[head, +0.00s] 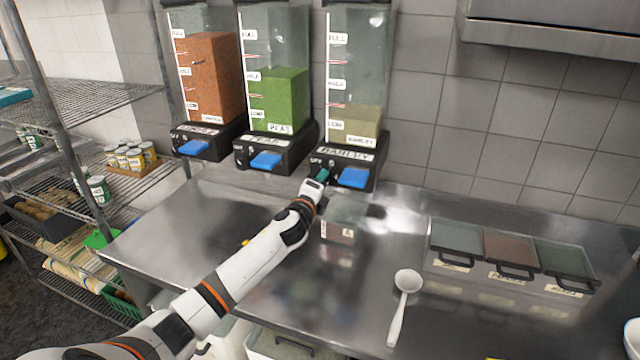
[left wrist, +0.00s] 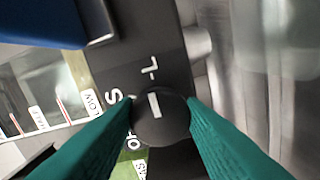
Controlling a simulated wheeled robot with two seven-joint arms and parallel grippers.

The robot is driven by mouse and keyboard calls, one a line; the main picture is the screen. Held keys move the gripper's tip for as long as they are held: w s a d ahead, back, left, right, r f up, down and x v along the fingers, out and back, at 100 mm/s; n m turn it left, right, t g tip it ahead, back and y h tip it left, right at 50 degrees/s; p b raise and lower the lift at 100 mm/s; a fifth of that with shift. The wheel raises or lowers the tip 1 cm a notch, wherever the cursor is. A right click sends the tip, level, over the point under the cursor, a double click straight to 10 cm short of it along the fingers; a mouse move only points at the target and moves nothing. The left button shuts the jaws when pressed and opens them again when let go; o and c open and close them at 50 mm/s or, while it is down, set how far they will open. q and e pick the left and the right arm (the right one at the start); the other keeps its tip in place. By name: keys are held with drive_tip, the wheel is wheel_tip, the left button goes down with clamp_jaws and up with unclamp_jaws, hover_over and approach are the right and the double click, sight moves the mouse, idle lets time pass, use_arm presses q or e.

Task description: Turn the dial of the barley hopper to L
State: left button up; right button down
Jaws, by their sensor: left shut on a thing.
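The barley hopper (head: 357,60) is the rightmost of three clear hoppers on the wall, with a pale grain low inside. Its black base carries a blue lever (head: 353,178). My left gripper (head: 322,176) reaches to the base's front, left of that lever, and hides the dial in the head view. In the left wrist view, the green fingers of the left gripper (left wrist: 161,102) are shut on the round black dial (left wrist: 163,126), one on each side. The dial's white line points up in that view, roughly toward the printed L (left wrist: 149,66). An S (left wrist: 113,98) is at its left. My right gripper is not in view.
Two other hoppers, orange (head: 212,75) and green peas (head: 279,95), stand to the left. The steel counter (head: 180,235) holds a white ladle (head: 405,300) and lidded containers (head: 510,255) on the right. Wire shelves (head: 80,105) stand at the left.

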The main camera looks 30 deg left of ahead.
use_arm(q)
drive_tip(key=o, duration=1)
drive_tip(key=b+v, duration=0.2)
drive_tip(key=v, duration=1)
drive_tip(key=shift+f, duration=0.1)
